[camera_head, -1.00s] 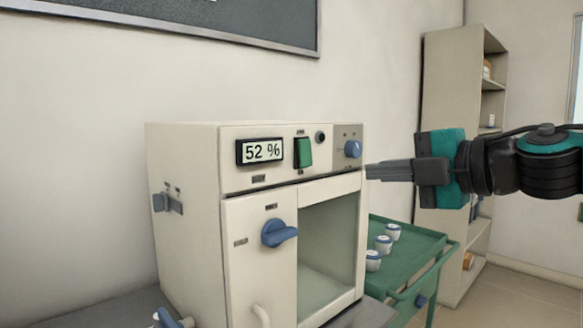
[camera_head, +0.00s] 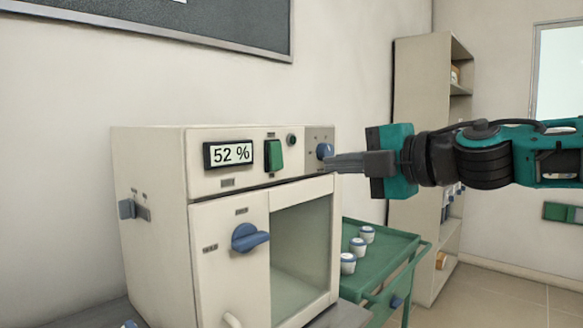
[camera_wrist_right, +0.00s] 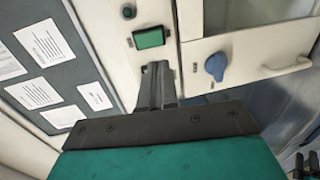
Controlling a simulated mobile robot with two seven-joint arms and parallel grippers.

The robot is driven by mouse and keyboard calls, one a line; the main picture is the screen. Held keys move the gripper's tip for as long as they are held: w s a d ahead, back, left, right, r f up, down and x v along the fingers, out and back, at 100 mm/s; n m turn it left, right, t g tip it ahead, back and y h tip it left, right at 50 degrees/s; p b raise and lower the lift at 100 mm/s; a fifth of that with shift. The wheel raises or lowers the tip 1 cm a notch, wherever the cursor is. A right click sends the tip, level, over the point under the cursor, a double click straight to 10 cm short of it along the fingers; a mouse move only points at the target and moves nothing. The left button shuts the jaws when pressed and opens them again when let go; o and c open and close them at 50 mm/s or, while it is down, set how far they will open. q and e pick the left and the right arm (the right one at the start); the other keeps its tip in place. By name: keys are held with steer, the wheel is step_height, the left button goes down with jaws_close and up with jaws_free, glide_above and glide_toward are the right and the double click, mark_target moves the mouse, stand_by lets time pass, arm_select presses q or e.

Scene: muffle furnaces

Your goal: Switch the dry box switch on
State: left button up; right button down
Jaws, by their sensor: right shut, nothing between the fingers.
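The dry box (camera_head: 155,200) is a cream cabinet whose display (camera_head: 230,153) reads 52 %. Its green rocker switch (camera_head: 274,155) sits right of the display; I cannot tell whether it is on. My right gripper (camera_head: 330,163) reaches in from the right, shut and empty.
The box door has a blue turn handle (camera_head: 248,237) and a window. A grey lever (camera_head: 133,209) is on its left side. A green cart (camera_head: 385,255) with several white jars stands right of the box, before a shelf (camera_head: 420,120). A noticeboard (camera_head: 210,15) hangs behind.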

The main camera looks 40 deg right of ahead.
mark_target(279, 167)
steer(key=w, duration=0.3)
steer(key=w+f, duration=0.1)
steer(key=w, duration=0.6)
steer(key=shift+w+a+f+p, duration=0.1)
steer(key=shift+a+f+p, duration=0.1)
steer(key=shift+a+p, duration=0.2)
arm_select(q)
steer(key=shift+a+r, duration=0.15)
steer(key=shift+r, duration=0.05)
steer(key=shift+f, duration=0.1)
arm_select(e)
steer(key=shift+w+f+b, duration=0.15)
steer(key=shift+f+b, duration=0.1)
steer(key=shift+b, duration=0.3)
steer(key=shift+w+a+r+t, duration=0.1)
steer(key=shift+t, duration=0.2)
arm_select(q)
steer(key=shift+d, duration=0.45)
